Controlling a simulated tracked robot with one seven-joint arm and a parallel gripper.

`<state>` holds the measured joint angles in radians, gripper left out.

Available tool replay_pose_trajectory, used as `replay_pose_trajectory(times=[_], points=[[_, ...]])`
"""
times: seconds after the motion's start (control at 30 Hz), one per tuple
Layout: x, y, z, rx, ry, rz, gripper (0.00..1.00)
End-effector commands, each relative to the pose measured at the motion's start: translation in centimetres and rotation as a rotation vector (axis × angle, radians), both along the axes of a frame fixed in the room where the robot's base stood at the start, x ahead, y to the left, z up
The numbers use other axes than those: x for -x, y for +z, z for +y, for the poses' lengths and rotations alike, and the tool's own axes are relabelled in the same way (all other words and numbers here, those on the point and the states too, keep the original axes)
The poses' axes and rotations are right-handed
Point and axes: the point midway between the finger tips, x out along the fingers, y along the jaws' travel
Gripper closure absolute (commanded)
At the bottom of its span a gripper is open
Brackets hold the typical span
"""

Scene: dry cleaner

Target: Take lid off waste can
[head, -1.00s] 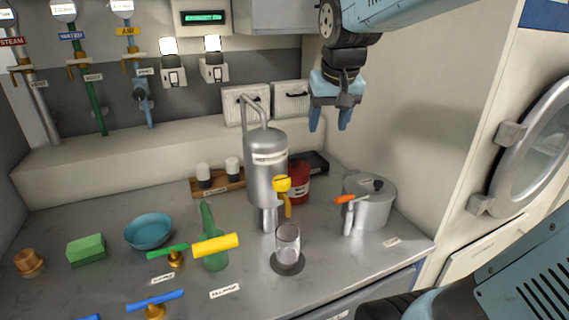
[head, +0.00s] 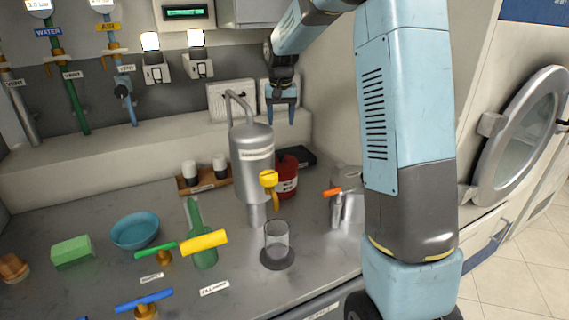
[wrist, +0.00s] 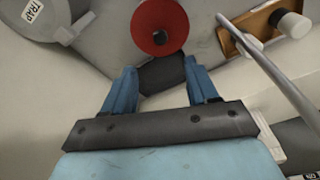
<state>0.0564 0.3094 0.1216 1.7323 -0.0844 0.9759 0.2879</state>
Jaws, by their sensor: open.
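The red can (head: 287,182) with a pale label stands on the counter behind the steel cylinder, which partly hides it in the head view. The lid sits on the can. My gripper (head: 282,119) points down, above and apart from the can. In the wrist view, my gripper (wrist: 158,74) has its two blue fingers spread with nothing between them.
A tall steel cylinder (head: 252,160) with a bent pipe stands close left of the can. A wooden rack (head: 207,187) with white-capped jars is left. A glass (head: 277,240) stands in front.

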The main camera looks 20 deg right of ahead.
Motion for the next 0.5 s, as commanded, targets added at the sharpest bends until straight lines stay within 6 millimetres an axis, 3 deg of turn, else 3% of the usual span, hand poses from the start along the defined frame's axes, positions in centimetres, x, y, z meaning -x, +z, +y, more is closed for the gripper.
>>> replay_pose_trajectory(times=[0.27, 0.5], points=[[-1.3, -2.5, -0.1, -0.003, -0.007, 0.014, 0.42], [-1.7, -6.6, -0.2, -0.003, -0.007, 0.014, 0.42]])
